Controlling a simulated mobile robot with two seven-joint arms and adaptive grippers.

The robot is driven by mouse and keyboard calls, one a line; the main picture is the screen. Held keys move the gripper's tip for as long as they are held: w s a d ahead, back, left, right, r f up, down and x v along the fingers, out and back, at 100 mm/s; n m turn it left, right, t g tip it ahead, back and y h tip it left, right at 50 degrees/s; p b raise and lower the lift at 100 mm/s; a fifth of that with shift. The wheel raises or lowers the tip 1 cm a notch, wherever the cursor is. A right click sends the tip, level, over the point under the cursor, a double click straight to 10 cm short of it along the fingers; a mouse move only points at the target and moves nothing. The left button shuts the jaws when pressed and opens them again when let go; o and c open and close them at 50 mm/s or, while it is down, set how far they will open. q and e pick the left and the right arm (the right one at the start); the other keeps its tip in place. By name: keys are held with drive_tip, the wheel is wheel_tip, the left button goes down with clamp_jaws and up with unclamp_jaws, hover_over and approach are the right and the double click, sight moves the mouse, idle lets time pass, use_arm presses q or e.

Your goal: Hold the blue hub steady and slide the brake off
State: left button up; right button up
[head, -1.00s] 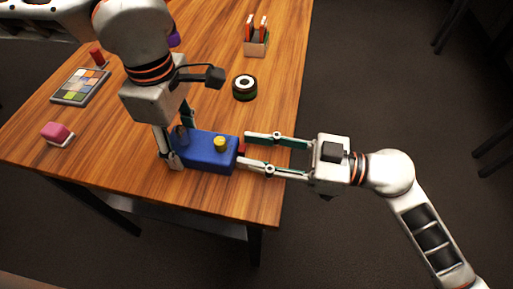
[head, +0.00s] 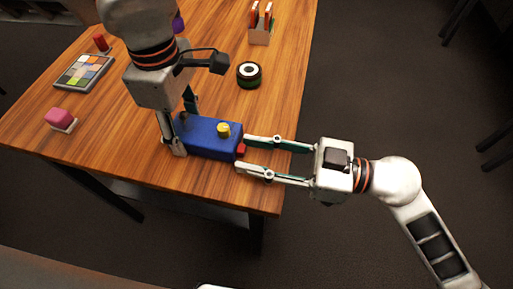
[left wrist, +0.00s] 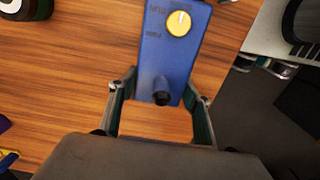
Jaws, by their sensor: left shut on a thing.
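The blue hub (head: 208,138) lies on the table near its front edge, with a yellow knob (head: 223,129) on top. My left gripper (head: 182,125) is shut on the hub's left end, one finger along each side. A small red part (head: 241,150), seemingly the brake, is at the hub's right end. My right gripper (head: 243,153) comes from the right with fingers apart. The red part shows between its fingertips; contact is unclear.
A round dark roll with a white centre (head: 249,74) and a small rack (head: 262,30) stand behind. A colour-patch tray (head: 83,72), a pink block (head: 59,117) and a red piece (head: 100,42) are at left. The table's right edge lies under my right gripper.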

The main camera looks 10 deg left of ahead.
drive_tip(key=shift+d, duration=0.1)
idle(0.4)
drive_tip(key=d, duration=1.1)
drive_tip(key=shift+s+d, duration=0.4)
drive_tip(key=shift+s, duration=0.05)
use_arm(q)
drive_tip(key=o, duration=1.3)
wheel_tip(320, 180, up, 12)
drive_tip(key=o, duration=0.3)
